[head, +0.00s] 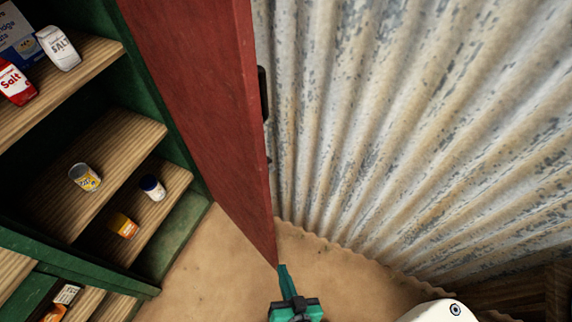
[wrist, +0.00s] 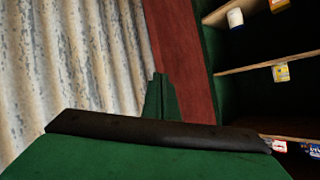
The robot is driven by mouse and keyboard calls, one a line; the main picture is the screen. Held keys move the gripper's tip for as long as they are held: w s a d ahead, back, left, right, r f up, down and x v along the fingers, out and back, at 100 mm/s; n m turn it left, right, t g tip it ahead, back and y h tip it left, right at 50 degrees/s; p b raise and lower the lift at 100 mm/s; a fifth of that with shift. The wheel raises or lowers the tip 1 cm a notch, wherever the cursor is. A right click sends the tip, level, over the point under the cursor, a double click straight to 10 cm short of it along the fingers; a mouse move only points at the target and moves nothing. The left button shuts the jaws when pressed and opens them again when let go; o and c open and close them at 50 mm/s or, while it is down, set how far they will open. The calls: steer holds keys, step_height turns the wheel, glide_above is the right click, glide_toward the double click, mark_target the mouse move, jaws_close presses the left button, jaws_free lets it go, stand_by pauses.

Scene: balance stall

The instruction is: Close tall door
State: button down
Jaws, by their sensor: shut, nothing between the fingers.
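The tall door (head: 205,95) is a red panel standing open at the right side of a green cabinet (head: 178,243). A dark handle (head: 263,93) is on its right face, near the corrugated wall. In the wrist view the red door (wrist: 188,60) stands between the wall and the shelves. My gripper (head: 285,270) is shut and empty, at the lower end of the door's free edge in the head view. Its fingers (wrist: 158,98) overlap the door's edge in the wrist view. I cannot tell whether they touch it.
The open cabinet has wooden shelves holding a white salt container (head: 58,48), a red salt container (head: 15,84), a yellow can (head: 84,178), a small white jar (head: 153,187) and an orange box (head: 122,225). A corrugated metal wall (head: 420,110) is close on the right. Sandy floor (head: 215,265) is bare below.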

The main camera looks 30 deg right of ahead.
steer(key=w+d+f+m+y, duration=0.25)
steer(key=w+d+m, duration=0.55)
steer(key=w+d, duration=0.5)
steer(key=w+d+r+n+t+y, duration=0.15)
steer(key=d+r+y, duration=0.25)
steer(key=r, duration=0.6)
steer(key=w+d+r+n+t+y, duration=0.15)
steer(key=d+r+y, duration=0.3)
steer(key=r, duration=0.65)
steer(key=w+a, duration=0.6)
steer(key=a, duration=0.3)
steer(key=shift+w+a+f+m, duration=0.25)
steer(key=shift+w+a+m, duration=0.15)
